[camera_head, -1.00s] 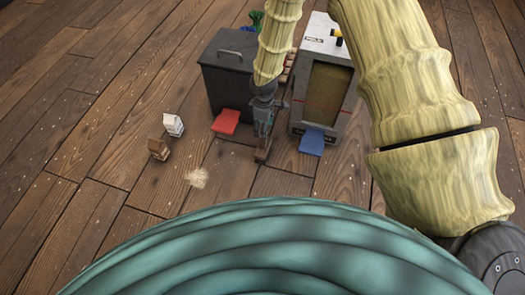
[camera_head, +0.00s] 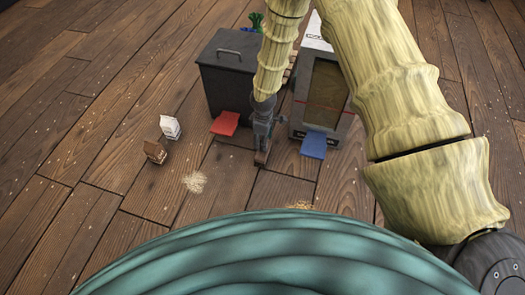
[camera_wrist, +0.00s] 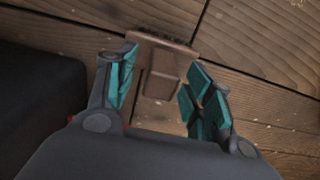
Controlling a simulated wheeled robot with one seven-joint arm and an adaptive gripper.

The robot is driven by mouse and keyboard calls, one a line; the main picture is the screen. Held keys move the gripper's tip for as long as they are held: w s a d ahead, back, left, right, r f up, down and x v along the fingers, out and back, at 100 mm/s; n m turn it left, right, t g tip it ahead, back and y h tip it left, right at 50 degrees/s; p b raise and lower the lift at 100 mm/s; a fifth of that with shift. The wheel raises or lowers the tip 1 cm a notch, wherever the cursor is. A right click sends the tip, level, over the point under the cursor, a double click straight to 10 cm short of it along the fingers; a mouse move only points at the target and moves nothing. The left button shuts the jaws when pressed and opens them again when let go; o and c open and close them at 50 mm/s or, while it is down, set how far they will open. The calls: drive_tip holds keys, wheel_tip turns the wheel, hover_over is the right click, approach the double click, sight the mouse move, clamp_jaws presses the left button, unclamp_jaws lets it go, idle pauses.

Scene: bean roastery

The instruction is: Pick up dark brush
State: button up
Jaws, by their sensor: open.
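The dark brush (camera_wrist: 165,58) lies on the wooden floor, with a brown handle and a strip of dark bristles at its far edge in the wrist view. My gripper (camera_wrist: 162,74) is open, its teal-padded fingers on either side of the handle.
A dark lidded bin (camera_head: 228,72) with a red flap (camera_head: 225,123) stands left, a grey cabinet (camera_head: 322,90) with a blue flap (camera_head: 314,145) right. A white carton (camera_head: 170,127), a brown carton (camera_head: 155,151) and straw-coloured piles (camera_head: 194,182) (camera_head: 300,205) are on the floor.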

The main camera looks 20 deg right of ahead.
wheel_tip(320, 180, down, 3)
drive_tip(key=shift+f+b, duration=0.15)
drive_tip(key=shift+b, duration=0.7)
clamp_jaws()
drive_tip(key=shift+r, duration=0.2)
wheel_tip(320, 180, up, 10)
drive_tip(key=p, duration=0.5)
drive_tip(key=shift+f+p, duration=0.1)
drive_tip(key=shift+p, duration=0.2)
